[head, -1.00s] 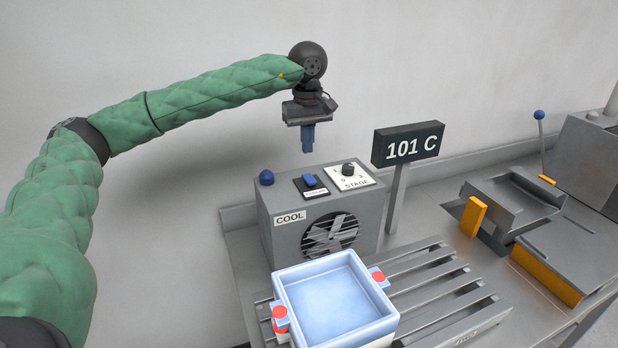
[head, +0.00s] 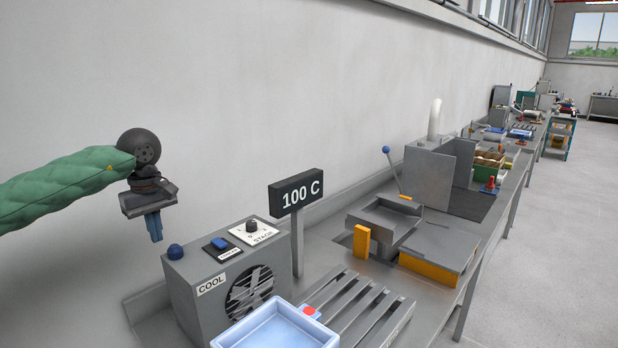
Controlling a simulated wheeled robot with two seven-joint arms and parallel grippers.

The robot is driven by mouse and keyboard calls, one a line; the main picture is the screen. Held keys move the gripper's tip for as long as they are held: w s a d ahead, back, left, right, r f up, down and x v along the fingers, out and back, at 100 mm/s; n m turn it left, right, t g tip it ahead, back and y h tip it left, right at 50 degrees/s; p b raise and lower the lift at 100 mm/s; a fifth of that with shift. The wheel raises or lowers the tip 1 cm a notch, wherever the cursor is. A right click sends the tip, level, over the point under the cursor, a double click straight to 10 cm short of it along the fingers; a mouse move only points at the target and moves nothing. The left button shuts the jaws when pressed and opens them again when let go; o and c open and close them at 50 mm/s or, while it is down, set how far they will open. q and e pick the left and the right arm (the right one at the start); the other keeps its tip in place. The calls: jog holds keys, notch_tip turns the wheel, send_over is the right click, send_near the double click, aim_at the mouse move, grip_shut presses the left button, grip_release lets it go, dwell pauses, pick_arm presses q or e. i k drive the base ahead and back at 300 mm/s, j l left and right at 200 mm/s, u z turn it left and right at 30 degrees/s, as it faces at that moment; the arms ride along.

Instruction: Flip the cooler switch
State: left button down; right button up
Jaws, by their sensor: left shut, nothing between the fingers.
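The cooler (head: 188,296) is a grey box with a "COOL" label and a round fan grille on its front. On its top are a blue rocker switch (head: 220,243) on a black plate, a blue dome (head: 176,252) at the left corner and a black STAGE knob (head: 251,226) on a white plate. My left gripper (head: 156,238) points down, shut and empty, above and behind the cooler's left side, apart from the switch. The display (head: 297,192) on a post reads 100 C. My right gripper is out of view.
A pale blue tray (head: 262,328) with red-dotted handles sits on the slatted rack (head: 358,312) before the cooler. To the right are a metal chute with an orange block (head: 362,241), a blue-knobbed lever (head: 386,150) and a grey housing (head: 428,176). Floor is clear at right.

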aim_at(218, 242)
jog(key=k+j, duration=0.35)
jog(key=j, duration=0.15)
jog(key=k+j, duration=0.4)
jog(key=j, duration=0.05)
